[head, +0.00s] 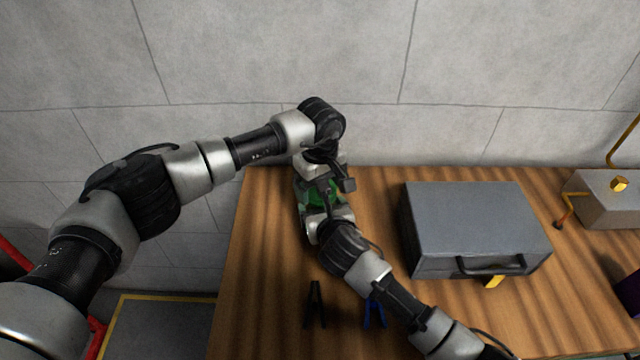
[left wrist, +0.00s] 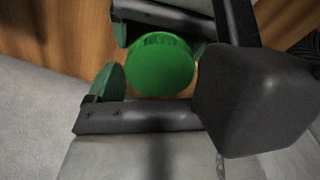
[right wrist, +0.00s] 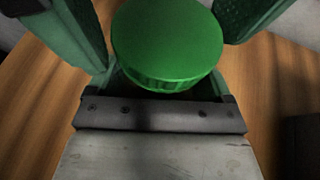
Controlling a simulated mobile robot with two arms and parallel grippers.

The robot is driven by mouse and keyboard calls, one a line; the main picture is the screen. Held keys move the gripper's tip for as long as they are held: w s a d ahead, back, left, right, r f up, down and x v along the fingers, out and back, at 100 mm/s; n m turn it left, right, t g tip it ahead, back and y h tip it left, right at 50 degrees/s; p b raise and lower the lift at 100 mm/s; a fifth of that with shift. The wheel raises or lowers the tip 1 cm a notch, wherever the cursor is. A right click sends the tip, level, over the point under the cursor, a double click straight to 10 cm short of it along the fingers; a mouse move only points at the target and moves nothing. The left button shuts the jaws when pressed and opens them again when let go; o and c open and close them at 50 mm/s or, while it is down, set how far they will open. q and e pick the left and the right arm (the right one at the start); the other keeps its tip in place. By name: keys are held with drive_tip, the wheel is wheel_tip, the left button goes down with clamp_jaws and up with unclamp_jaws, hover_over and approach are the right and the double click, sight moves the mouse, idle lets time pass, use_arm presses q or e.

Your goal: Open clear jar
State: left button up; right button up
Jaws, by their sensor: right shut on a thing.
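The jar's round green lid (right wrist: 168,42) fills the top middle of the right wrist view. It also shows in the left wrist view (left wrist: 160,65). The jar's body is hidden under the lid and between the grippers. My right gripper (head: 318,203) has its green-padded fingers on both sides of the jar and is shut on it. My left gripper (head: 322,172) is at the jar from the far side, close to the right one. One green pad (left wrist: 108,82) shows beside the lid; a dark block covers the other side, so its opening is unclear.
A grey case (head: 475,225) with a black handle lies to the right on the wooden table (head: 270,290). A black clip (head: 315,300) and a blue clip (head: 373,312) stand near the front. A grey box (head: 605,203) with yellow pipework is far right. A wall is behind.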

use_arm(q)
drive_tip(key=shift+o, duration=0.9)
wheel_tip(320, 180, up, 4)
drive_tip(key=shift+r, duration=0.2)
wheel_tip(320, 180, up, 4)
drive_tip(key=shift+f+m, duration=0.25)
drive_tip(key=shift+m, duration=0.85)
drive_tip(key=shift+c, duration=0.3)
drive_tip(key=shift+f, duration=3.95)
drive_tip(key=shift+c, duration=0.3)
drive_tip(key=c, duration=0.9)
drive_tip(key=shift+n, duration=1.7)
